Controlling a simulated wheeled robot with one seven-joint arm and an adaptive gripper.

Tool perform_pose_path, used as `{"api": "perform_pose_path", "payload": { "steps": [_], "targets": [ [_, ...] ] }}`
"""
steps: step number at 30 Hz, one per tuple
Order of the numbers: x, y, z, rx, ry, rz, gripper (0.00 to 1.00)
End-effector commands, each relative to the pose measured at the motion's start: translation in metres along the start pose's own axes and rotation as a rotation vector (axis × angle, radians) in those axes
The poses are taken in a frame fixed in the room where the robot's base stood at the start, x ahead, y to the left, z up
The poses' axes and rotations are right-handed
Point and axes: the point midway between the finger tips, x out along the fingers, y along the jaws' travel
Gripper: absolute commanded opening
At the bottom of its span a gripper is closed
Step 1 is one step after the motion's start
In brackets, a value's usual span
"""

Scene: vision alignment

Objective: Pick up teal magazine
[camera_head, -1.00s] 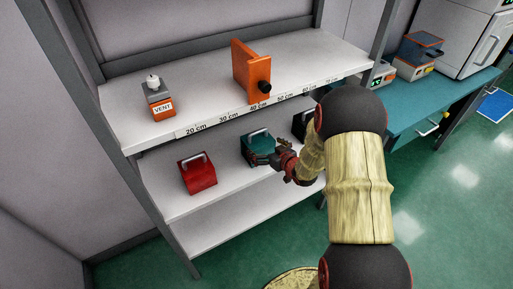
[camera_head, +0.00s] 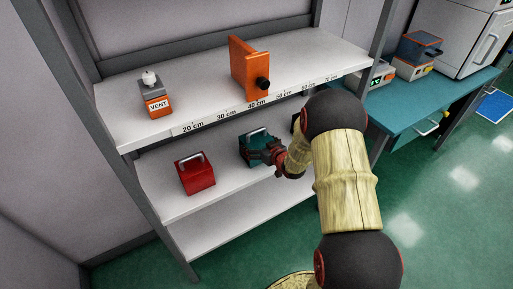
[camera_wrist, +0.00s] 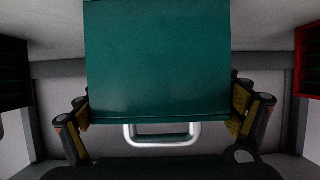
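The teal magazine (camera_head: 257,144) is a box with a silver handle, standing on the middle shelf between a red one and a dark one. In the wrist view the teal magazine (camera_wrist: 158,60) fills the upper middle, with its handle below it, toward my palm. My gripper (camera_head: 266,154) is at the magazine's right front in the head view and hides part of it. In the wrist view my gripper (camera_wrist: 160,115) has its fingers spread wide, one on each side of the magazine. They look very close to its sides; contact is not clear.
A red magazine (camera_head: 195,174) stands left of the teal one; a dark magazine (camera_head: 295,122) on the right is mostly hidden by my arm. The lower shelf (camera_head: 240,222) is empty.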

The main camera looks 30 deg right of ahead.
Motion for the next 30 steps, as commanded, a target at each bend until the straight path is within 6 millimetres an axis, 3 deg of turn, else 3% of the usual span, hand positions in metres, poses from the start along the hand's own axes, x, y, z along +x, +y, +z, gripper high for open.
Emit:
{"api": "perform_pose_path", "payload": {
  "steps": [19, 30],
  "targets": [
    [-0.0002, 0.0, 0.0002, 0.0, 0.0, 0.0, 0.51],
    [-0.0017, 0.0005, -0.006, -0.001, 0.003, 0.001, 0.5]
  ]
}}
